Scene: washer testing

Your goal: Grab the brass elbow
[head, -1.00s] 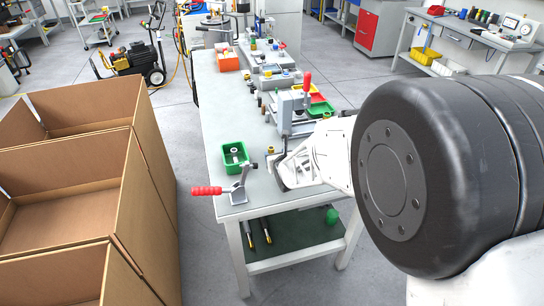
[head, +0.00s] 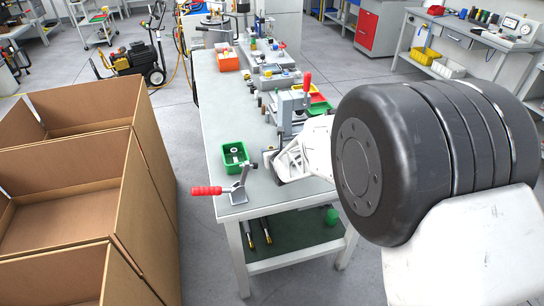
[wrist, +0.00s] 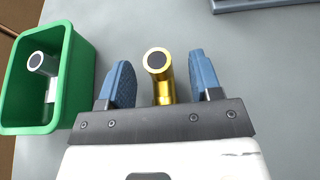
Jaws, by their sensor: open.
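The brass elbow (wrist: 159,82) stands on the grey table in the wrist view, its dark round opening facing the camera. My gripper (wrist: 158,76) is open, with one blue finger on each side of the elbow and a visible gap on both sides. The elbow lies between the fingers and is not gripped. In the head view, my gripper (head: 279,167) is low over the near part of the workbench, and I cannot make out the elbow clearly there.
A green bin (head: 236,169) holding a grey metal fitting stands left of my gripper; it also shows in the wrist view (wrist: 84,72). A grey fixture (head: 284,108) stands just behind. Cardboard boxes (head: 75,190) stand left.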

